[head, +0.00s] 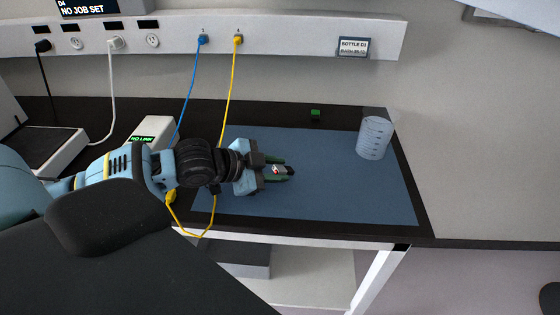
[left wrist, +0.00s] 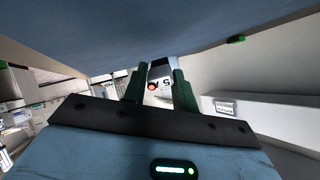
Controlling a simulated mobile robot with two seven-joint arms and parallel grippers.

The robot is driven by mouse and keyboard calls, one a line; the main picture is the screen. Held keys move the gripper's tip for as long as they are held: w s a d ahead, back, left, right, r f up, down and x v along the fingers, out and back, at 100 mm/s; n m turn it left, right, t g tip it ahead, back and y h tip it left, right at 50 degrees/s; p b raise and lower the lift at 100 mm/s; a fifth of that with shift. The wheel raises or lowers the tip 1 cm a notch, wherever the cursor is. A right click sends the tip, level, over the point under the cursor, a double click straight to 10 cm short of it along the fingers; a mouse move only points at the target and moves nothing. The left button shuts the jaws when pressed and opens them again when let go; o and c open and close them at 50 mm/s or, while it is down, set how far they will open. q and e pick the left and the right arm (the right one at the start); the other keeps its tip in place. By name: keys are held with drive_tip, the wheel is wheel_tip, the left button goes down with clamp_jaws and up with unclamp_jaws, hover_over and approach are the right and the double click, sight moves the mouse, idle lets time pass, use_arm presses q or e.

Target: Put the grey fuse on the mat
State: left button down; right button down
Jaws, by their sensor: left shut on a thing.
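The grey fuse (head: 283,170) is between the fingers of my left gripper (head: 284,168), over the left-middle part of the blue mat (head: 345,195). The fuse shows a grey body, a pale face with dark marks and a red spot. In the left wrist view the fuse (left wrist: 160,72) sits between the green fingers of the left gripper (left wrist: 160,85), which are shut on it. The mat (left wrist: 190,35) fills the top of that view. I cannot tell whether the fuse touches the mat. My right gripper is not in view.
A clear ribbed beaker (head: 374,138) stands at the mat's back right. A small green block (head: 315,113) lies on the dark bench behind the mat. Blue (head: 187,90) and yellow (head: 229,95) cables hang from the wall rail. The mat's right and front are clear.

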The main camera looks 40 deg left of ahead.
sight(274, 171)
use_arm(q)
drive_tip(key=shift+f, duration=0.65)
drive_tip(key=shift+r, duration=0.1)
drive_tip(key=c, duration=1.2)
unclamp_jaws()
drive_tip(key=shift+o, duration=0.8)
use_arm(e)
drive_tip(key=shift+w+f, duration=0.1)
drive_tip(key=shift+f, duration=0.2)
use_arm(q)
drive_tip(key=shift+s, duration=0.1)
drive_tip(key=shift+s+a+r, duration=0.3)
drive_tip(key=shift+s, duration=0.15)
drive_tip(key=shift+v, duration=0.8)
drive_tip(key=shift+p+v, duration=1)
drive_tip(key=shift+v, duration=0.65)
drive_tip(key=shift+p+v, duration=0.5)
drive_tip(key=shift+v, duration=0.25)
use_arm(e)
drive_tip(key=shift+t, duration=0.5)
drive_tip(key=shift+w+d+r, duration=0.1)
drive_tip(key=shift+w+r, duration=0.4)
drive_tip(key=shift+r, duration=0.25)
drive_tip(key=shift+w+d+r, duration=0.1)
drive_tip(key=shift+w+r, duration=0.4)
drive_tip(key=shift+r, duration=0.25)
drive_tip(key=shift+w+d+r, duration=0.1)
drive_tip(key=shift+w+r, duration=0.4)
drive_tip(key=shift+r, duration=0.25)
